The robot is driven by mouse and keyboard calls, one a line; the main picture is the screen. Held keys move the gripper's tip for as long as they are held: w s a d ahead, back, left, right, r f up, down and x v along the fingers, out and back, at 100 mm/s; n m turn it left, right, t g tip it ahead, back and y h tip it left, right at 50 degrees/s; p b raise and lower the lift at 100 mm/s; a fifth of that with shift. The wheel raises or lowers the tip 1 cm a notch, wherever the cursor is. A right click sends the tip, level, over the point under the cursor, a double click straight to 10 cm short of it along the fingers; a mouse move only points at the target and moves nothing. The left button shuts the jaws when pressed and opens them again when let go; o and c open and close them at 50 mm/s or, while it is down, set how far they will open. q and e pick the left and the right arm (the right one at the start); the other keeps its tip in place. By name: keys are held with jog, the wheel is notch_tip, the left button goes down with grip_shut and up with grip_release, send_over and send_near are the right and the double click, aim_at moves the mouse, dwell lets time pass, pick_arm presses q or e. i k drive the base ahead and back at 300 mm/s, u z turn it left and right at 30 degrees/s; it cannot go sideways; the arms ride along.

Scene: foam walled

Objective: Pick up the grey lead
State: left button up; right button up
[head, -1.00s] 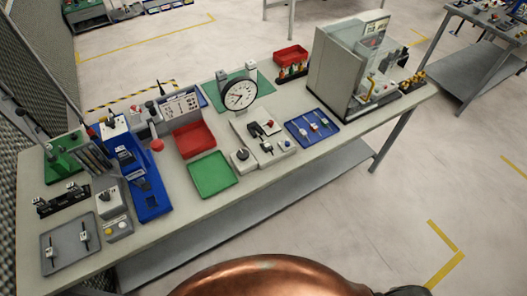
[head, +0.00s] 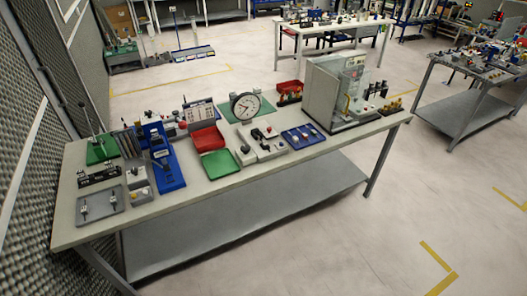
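I cannot single out a grey lead at this size. A grey tray (head: 98,213) lies at the left end of the long bench (head: 185,199) and holds two small upright grey-and-black pieces. A blue tray (head: 314,143) right of the middle holds several small pieces with pale and red parts, too small to tell apart. Neither of my grippers is in view.
Green tray (head: 219,165), red tray (head: 206,138), round dial (head: 245,106) and a clear-fronted cabinet (head: 322,93) stand on the bench. A mesh wall (head: 35,130) runs along the left. The floor (head: 340,235) in front is clear. Other benches stand behind and right.

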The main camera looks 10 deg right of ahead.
aim_at(265, 145)
jog(key=u, duration=0.75)
jog(key=i, duration=1.45)
jog(key=z, duration=0.6)
jog(key=i, duration=0.7)
jog(key=z, duration=0.5)
